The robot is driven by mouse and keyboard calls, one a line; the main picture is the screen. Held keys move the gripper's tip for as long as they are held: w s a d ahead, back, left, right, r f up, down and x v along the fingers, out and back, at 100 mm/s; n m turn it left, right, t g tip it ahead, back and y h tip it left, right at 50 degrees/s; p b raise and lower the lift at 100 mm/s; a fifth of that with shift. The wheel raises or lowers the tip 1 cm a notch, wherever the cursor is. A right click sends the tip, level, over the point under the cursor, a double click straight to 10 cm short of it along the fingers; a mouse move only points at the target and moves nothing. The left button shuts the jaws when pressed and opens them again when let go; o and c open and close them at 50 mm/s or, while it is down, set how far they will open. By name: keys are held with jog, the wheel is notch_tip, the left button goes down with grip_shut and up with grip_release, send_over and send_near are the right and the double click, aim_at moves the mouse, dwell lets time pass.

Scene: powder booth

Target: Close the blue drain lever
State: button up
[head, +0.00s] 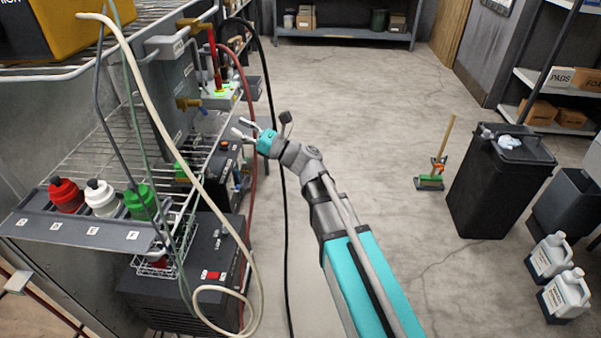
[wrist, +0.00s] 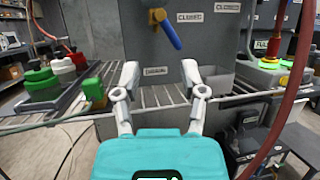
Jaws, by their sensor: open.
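The blue drain lever (wrist: 171,35) shows in the wrist view, near the top centre. It hangs from a brass valve (wrist: 156,16) on a grey tank wall, tilted down to the right. A label reading CLOSED (wrist: 189,17) is to the right of the valve; a lower label (wrist: 155,71) is too small to read. My gripper (wrist: 160,80) is open and empty, its fingers spread below the lever and apart from it. In the head view my gripper (head: 239,127) is to the right of the grey tank (head: 172,80), with a gap between.
A wire shelf (head: 95,150) stands left of the tank, with red, white and green capped bottles (head: 103,197) in a rack. A cream hose (head: 170,150) and a dark red hose (head: 247,90) hang near the tank.

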jog(key=s+d+f+n+g+h+p, duration=0.2)
jog(key=s+d+f+n+h+p, duration=0.1)
jog(key=d+n+h+p, duration=0.3)
jog(key=s+d+f+n+g+h+p, duration=0.2)
jog(key=s+d+f+n+h+p, duration=0.1)
jog(key=s+d+n+h+p, duration=0.2)
jog(key=shift+d+f+n+g+h+p, duration=0.35)
jog(key=shift+d+n+h+p, duration=0.85)
jog(key=shift+d+n+p, duration=0.95)
jog(key=shift+a+n+b, duration=0.15)
jog(key=shift+n+b, duration=0.1)
jog(key=shift+b, duration=0.15)
jog(key=shift+r, duration=0.1)
